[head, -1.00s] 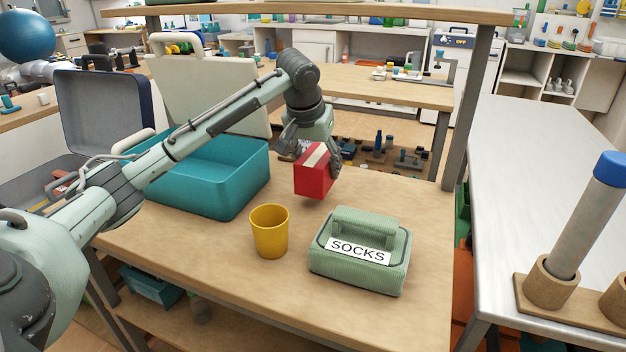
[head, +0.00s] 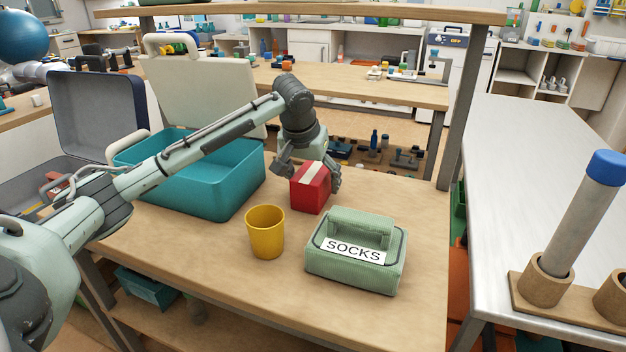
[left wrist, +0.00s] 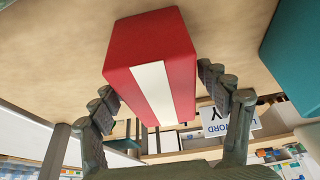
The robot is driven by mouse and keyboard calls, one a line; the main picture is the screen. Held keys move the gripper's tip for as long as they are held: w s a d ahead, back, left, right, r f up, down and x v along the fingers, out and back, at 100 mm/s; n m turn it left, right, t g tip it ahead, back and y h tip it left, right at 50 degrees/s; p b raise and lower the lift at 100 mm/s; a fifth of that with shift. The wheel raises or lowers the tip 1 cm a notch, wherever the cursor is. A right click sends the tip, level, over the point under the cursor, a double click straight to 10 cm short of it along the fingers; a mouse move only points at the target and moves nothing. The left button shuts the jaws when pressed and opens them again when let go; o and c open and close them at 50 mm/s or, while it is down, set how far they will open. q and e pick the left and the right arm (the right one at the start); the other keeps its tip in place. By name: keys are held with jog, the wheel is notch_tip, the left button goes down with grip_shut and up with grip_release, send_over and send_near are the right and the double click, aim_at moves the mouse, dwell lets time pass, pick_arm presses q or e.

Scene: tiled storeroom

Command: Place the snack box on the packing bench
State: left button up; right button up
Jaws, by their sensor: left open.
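The snack box (head: 312,188), red with a white stripe, stands on the wooden packing bench (head: 215,290) behind the socks box and right of the teal case. It also shows in the left wrist view (left wrist: 188,70). My left gripper (head: 307,178) is open around the snack box, with one finger on each side. In the left wrist view a gap shows between the box and each finger. My right gripper is not in view.
A yellow cup (head: 265,232) and a green box labelled SOCKS (head: 355,250) stand in front of the snack box. An open teal case (head: 207,185) is to the left. A post (head: 464,110) rises at the bench's back right. The front-left bench top is clear.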

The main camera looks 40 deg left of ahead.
aim_at(314, 169)
pick_arm(q)
jog(key=v, duration=1.2)
jog(key=shift+s+r, duration=0.15)
jog(key=x, duration=1.2)
jog(key=shift+f, duration=0.35)
jog(key=r, duration=0.3)
jog(key=shift+w, duration=0.2)
jog(key=shift+r, duration=0.7)
jog(key=shift+f, duration=0.1)
